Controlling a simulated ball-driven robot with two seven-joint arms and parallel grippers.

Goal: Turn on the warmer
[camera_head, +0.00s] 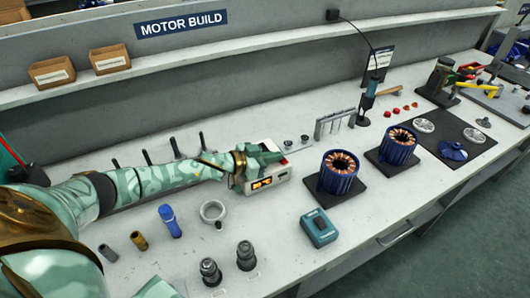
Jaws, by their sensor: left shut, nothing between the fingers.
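The warmer appears to be the small pale box (264,184) on the bench near the middle of the camera_head view. Its front has a dark panel with orange lit marks. A small red spot shows at its upper right side. My left arm reaches in from the left, and my left gripper (272,155) is over the top of the box, shut and empty. The gripper hides much of the box's top, and I cannot tell whether it touches it. My right gripper is not in view.
A metal ring (213,211) lies left of the box. A teal device (319,228) lies in front, and two blue motor housings (341,173) (398,146) stand on dark pads to the right. Dark fittings (246,255) stand at the front. A shelf with cartons (109,59) runs behind.

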